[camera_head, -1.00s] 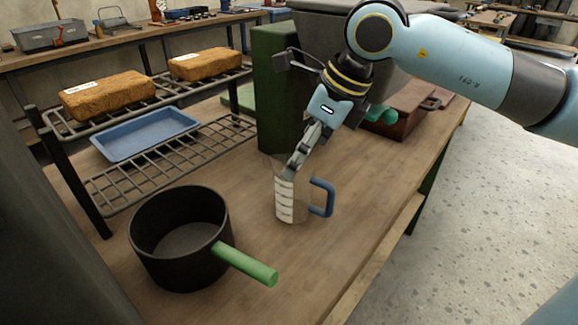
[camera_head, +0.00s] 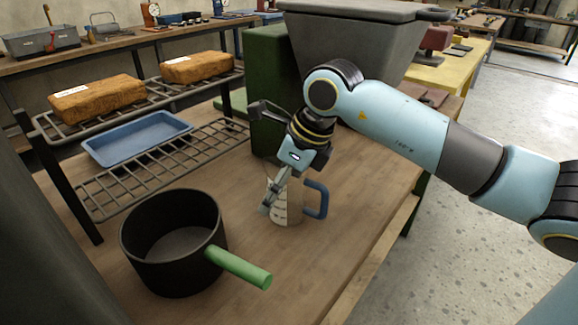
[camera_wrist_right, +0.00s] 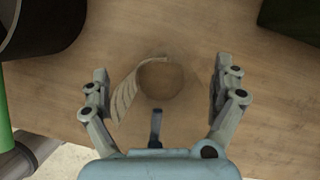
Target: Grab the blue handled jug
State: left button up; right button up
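The jug (camera_head: 290,213) is clear with white markings and a blue handle (camera_head: 317,199). It stands upright on the wooden bench, its handle toward the right. My right gripper (camera_head: 273,194) points down at the jug and hides part of it. In the right wrist view, the jug (camera_wrist_right: 160,82) is seen from above between the two spread fingers of the gripper (camera_wrist_right: 158,92). A gap shows on each side, and the blue handle (camera_wrist_right: 156,128) points toward the gripper's palm. My left gripper is not in view.
A black pot (camera_head: 172,262) with a green handle (camera_head: 238,267) stands left of the jug. A wire rack (camera_head: 165,166) with a blue tray (camera_head: 137,138) is behind it. A green block-like object (camera_head: 268,105) stands behind the gripper. The bench edge is on the right.

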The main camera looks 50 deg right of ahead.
jog(key=c, duration=1)
jog(key=shift+s, duration=0.1)
jog(key=shift+c, duration=0.2)
